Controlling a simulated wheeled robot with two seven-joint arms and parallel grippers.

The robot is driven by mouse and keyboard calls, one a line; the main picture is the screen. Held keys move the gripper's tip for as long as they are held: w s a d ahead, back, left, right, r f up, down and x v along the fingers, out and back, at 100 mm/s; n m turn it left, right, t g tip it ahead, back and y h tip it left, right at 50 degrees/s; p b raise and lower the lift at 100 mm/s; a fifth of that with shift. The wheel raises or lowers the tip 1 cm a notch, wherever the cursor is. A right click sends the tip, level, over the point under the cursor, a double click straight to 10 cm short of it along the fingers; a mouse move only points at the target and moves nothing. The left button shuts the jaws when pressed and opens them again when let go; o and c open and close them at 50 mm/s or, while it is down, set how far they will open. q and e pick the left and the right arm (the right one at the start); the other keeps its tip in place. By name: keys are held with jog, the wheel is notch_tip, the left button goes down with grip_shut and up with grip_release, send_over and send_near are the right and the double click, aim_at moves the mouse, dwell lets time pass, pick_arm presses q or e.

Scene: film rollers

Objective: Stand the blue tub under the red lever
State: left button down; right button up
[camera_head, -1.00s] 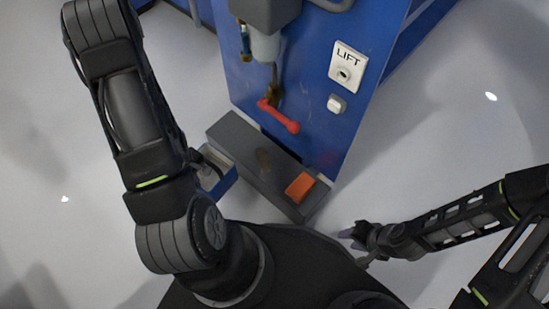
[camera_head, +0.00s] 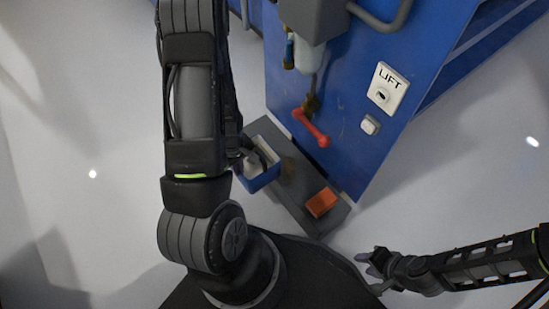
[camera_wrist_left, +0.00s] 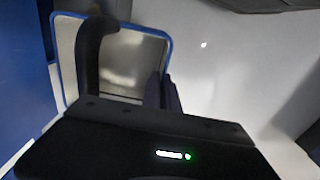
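The blue tub (camera_head: 260,181), open-topped with a pale inside, is at the left part of the grey ledge in the head view. It also shows in the left wrist view (camera_wrist_left: 166,62). My left gripper (camera_head: 248,160) is shut on its wall, one finger inside and one outside. I cannot tell whether the tub touches the ledge. The red lever (camera_head: 311,128) sticks out from the blue panel, up and to the right of the tub. My right gripper (camera_head: 372,270) is empty, its fingers apart, at the lower right.
The grey ledge (camera_head: 300,180) runs along the foot of the blue panel (camera_head: 345,150). An orange block (camera_head: 321,202) sits on its right part. A LIFT plate (camera_head: 388,88) and a white switch (camera_head: 370,125) are on the panel. The floor at left is clear.

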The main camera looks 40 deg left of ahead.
pick_arm(q)
jog(key=b, duration=0.2)
send_near(271, 157)
notch_tip(271, 157, down, 5)
jog(key=w, duration=0.1)
jog(key=shift+s+a+f+b, duration=0.1)
jog(key=shift+f+b, duration=0.05)
jog(key=shift+f, duration=0.25)
jog(key=shift+s+a+f+b, duration=0.1)
jog(key=shift+f+b, duration=0.05)
jog(key=shift+f, duration=0.45)
notch_tip(271, 157, down, 5)
jog(key=shift+r+b, duration=0.15)
jog(key=shift+b, duration=1)
jog(key=shift+w+f, duration=0.25)
jog(key=shift+r, duration=0.1)
